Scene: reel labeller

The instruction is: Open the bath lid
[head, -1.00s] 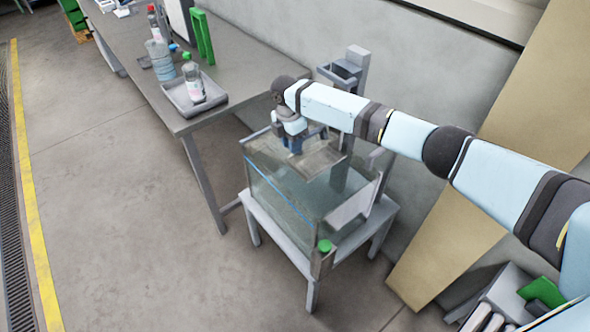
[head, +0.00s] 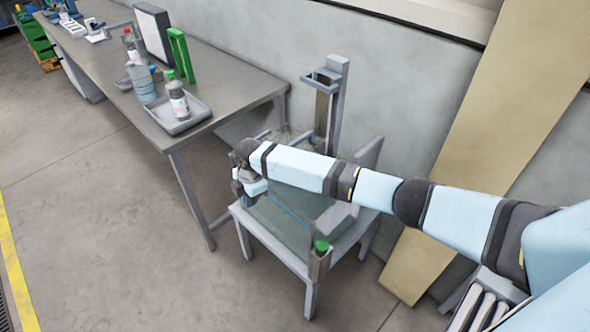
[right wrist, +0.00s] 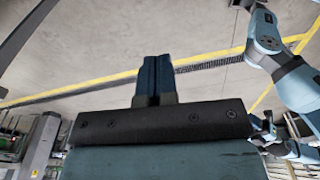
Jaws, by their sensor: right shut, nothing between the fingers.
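The bath is a clear glass tank (head: 283,222) on a low grey stand (head: 291,262). My right arm crosses over it and hides much of its top. A lid cannot be made out clearly, nor whether it is raised. My right gripper (head: 243,190) is at the tank's left side, near its upper edge; contact cannot be judged. In the right wrist view its fingers (right wrist: 155,78) are together with nothing between them, against the floor. Parts of my left arm (right wrist: 292,80) seem to show at the right there; its finger state is unclear.
A grey post with a bracket (head: 330,95) stands behind the tank by the wall. A green cap (head: 321,245) is at its front corner. The workbench (head: 235,80) on the left holds a tray (head: 196,117) with a bottle. A tan board (head: 470,150) leans right. Floor at left is clear.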

